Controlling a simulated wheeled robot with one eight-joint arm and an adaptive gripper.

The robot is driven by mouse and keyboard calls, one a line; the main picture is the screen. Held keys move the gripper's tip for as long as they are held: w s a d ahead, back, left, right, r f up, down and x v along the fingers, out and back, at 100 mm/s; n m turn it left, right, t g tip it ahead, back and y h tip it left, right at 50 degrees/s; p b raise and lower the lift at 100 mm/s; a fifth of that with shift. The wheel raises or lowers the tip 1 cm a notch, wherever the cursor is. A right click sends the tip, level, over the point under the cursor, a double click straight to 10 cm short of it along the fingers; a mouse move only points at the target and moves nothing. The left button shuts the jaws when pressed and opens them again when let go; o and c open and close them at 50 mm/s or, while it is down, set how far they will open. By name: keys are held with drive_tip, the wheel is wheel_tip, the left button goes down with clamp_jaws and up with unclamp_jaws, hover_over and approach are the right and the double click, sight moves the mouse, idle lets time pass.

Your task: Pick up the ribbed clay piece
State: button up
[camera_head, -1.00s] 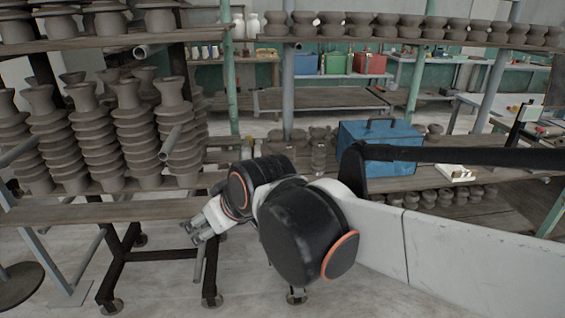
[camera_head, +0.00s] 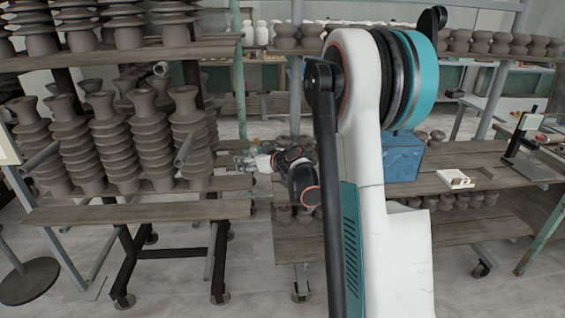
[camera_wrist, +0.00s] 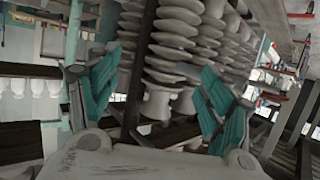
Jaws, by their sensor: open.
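Several tall ribbed grey clay pieces (camera_head: 152,140) stand side by side on the left rack's wooden shelf in the head view; which one is meant I cannot tell. In the wrist view, ribbed clay pieces (camera_wrist: 176,50) appear beyond and between the finger ends, with a visible gap to them. My gripper (camera_wrist: 158,68) is open, its teal fingers spread with nothing held. In the head view my gripper is small, blurred against the background and right of the ribbed pieces, near the shelf's right end.
The rack's lower plank (camera_head: 135,212) juts out in front. Grey tubes (camera_head: 184,150) stick out among the clay pieces. More clay ware stands on the upper shelf (camera_head: 120,57). A blue toolbox (camera_head: 403,160) sits on the right table, partly behind my arm. Open floor lies in front.

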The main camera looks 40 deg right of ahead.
drive_tip(key=s+d+f+m+t+h+p, duration=0.1)
drive_tip(key=s+d+f, duration=0.15)
drive_tip(key=d, duration=0.55)
drive_tip(key=s+d+f+m+t+h+p, duration=0.15)
drive_tip(key=d+f, duration=0.25)
drive_tip(key=d, duration=0.4)
drive_tip(key=s+d+f+m+t+h, duration=0.15)
drive_tip(key=d+f, duration=0.25)
drive_tip(key=d, duration=0.4)
drive_tip(key=shift+n, duration=0.5)
drive_tip(key=shift+w+d+r+b, duration=0.1)
drive_tip(key=shift+w+d+b, duration=0.35)
drive_tip(key=shift+w, duration=1.7)
drive_tip(key=shift+w+d+r+b, duration=0.15)
drive_tip(key=shift+w+b, duration=0.5)
drive_tip(key=shift+w, duration=1.45)
drive_tip(key=shift+w+d+r+b, duration=0.1)
drive_tip(key=shift+w+d+b, duration=0.35)
drive_tip(key=shift+w, duration=1.7)
drive_tip(key=shift+a, duration=0.1)
drive_tip(key=shift+c, duration=0.3)
clamp_jaws()
